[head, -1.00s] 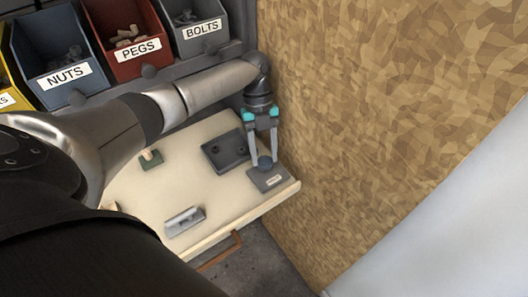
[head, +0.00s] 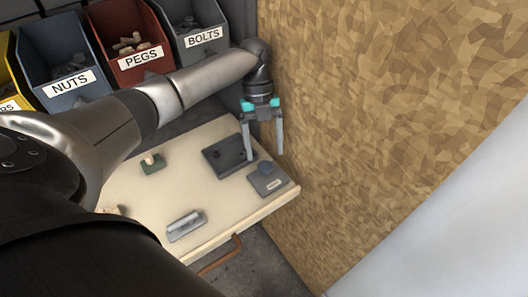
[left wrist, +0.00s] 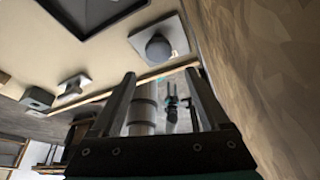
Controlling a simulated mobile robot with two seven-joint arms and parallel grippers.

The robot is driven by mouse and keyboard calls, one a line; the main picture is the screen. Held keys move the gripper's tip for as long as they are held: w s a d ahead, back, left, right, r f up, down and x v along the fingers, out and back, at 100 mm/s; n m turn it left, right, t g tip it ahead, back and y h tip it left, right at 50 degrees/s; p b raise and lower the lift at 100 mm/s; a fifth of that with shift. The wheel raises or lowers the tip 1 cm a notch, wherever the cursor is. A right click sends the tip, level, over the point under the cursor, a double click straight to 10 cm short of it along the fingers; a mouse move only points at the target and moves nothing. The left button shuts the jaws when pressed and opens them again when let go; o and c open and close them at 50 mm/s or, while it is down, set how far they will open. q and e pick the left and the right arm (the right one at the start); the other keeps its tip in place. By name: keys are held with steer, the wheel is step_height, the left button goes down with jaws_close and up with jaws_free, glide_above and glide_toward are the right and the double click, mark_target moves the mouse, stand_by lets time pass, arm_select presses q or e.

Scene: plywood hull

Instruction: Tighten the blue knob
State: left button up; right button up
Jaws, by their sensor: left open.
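The blue knob (head: 265,168) sits on a grey square base (head: 269,181) with a small white label, near the right front corner of the pale board. In the left wrist view the knob (left wrist: 158,48) looks like a dark round cap on its base (left wrist: 160,38). My left gripper (head: 265,157) is open and empty, with its fingers spread. The fingers appear above and behind the knob, apart from it. In the left wrist view the two fingers (left wrist: 160,85) stand wide, with the knob beyond their tips. My right gripper is not in view.
A dark plate (head: 226,156) lies just left of the knob's base. Bins (head: 137,50) stand behind. A tan wall (head: 390,120) rises close on the right.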

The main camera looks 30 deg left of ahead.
arm_select(q)
step_height(320, 180, up, 7)
steer(key=p, duration=0.2)
step_height(320, 180, up, 8)
steer(key=p, duration=0.1)
glide_above(264, 163)
steer(key=shift+r, duration=0.35)
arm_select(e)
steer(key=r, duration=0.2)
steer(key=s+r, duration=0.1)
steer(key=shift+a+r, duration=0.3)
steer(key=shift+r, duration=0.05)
